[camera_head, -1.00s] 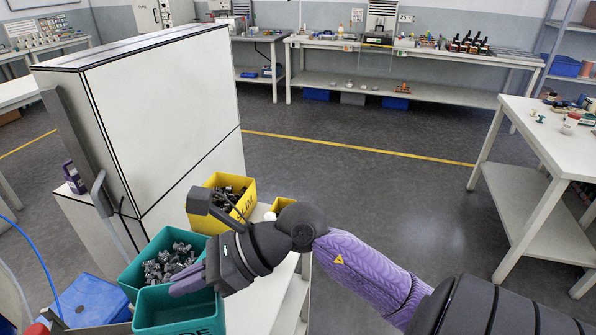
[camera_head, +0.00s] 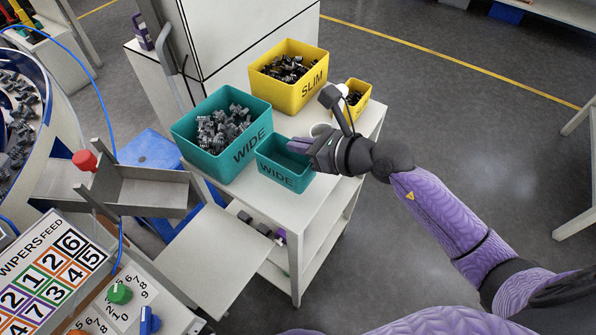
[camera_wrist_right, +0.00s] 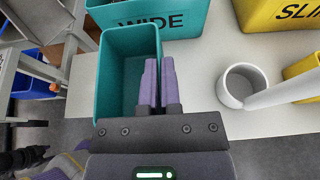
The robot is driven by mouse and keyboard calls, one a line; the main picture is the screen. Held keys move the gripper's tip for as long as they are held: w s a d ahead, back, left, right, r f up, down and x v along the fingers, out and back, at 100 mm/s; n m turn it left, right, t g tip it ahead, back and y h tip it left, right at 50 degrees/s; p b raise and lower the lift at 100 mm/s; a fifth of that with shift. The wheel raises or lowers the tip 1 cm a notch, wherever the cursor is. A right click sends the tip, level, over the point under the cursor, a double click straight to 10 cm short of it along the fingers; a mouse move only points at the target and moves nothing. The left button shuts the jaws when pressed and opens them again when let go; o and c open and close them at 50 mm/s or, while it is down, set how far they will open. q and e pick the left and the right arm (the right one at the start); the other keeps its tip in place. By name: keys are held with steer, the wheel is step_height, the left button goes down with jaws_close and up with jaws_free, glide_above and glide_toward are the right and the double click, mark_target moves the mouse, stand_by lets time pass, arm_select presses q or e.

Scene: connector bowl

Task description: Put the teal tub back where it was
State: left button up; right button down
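The small teal tub (camera_head: 284,172), labelled WIDE, is at the cart top's near edge, in front of the large teal bin (camera_head: 205,158). It is upright and looks empty in the wrist view (camera_wrist_right: 125,70). My right gripper (camera_head: 301,145) reaches it from the right. In the right wrist view the purple fingers (camera_wrist_right: 159,68) are close together at the tub's right wall and appear to pinch it; they hide part of that rim. I cannot tell whether the tub's base rests on the cart. My left gripper is not in view.
The large teal bin holds grey connectors. A yellow SLIM bin (camera_head: 290,90) and a smaller yellow tub (camera_head: 357,98) stand further back on the cart (camera_head: 325,205). A white cup (camera_wrist_right: 243,86) is right of the fingers. A metal tray (camera_head: 150,190) is at left.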

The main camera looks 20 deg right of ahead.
mark_target(293, 160)
step_height(293, 160, down, 5)
steer(key=shift+b, duration=1.05)
steer(key=shift+r, duration=0.15)
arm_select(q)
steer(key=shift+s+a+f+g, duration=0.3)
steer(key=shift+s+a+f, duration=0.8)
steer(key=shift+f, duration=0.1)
arm_select(e)
steer(key=c, duration=0.8)
jaws_free()
steer(key=shift+c, duration=0.2)
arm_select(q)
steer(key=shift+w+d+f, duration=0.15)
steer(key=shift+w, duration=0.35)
